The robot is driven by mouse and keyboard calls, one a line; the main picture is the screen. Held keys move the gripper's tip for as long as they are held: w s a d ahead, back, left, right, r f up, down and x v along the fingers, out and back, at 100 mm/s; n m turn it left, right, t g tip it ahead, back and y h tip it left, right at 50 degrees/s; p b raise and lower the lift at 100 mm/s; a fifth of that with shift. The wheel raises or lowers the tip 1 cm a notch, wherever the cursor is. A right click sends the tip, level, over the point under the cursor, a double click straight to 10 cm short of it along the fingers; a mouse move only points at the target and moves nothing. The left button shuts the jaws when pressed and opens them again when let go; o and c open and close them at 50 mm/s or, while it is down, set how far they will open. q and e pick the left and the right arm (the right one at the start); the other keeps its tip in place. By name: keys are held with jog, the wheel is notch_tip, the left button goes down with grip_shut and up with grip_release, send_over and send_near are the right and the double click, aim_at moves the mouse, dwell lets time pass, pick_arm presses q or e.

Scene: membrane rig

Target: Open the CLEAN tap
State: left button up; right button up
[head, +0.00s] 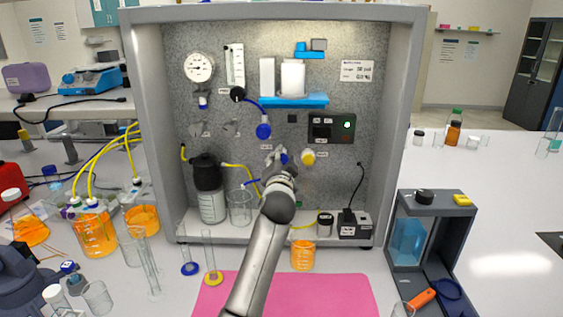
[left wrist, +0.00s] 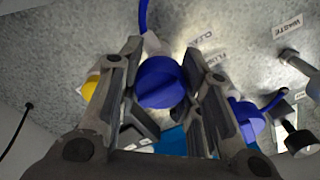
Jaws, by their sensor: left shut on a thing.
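The blue knob of the CLEAN tap (left wrist: 160,82) sits between the two fingers of my left gripper (left wrist: 165,95) in the left wrist view. A partly readable label beginning "CLE" is beside it, and a blue tube runs from the tap. In the head view my left gripper (head: 281,160) reaches up to the panel and is shut on this knob, hiding most of it. I cannot tell how far the knob is turned. My right gripper is not in view.
A yellow tap (head: 308,157) is close to the right of my gripper. Another blue knob (head: 263,130) is just above left. A blue shelf (head: 295,101) with white containers is higher up. Bottle (head: 212,195) and beaker (head: 240,210) stand below left; a pink mat (head: 340,295) lies in front.

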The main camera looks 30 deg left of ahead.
pick_arm(q)
jog(key=o, duration=1.1)
jog(key=v, duration=1.2)
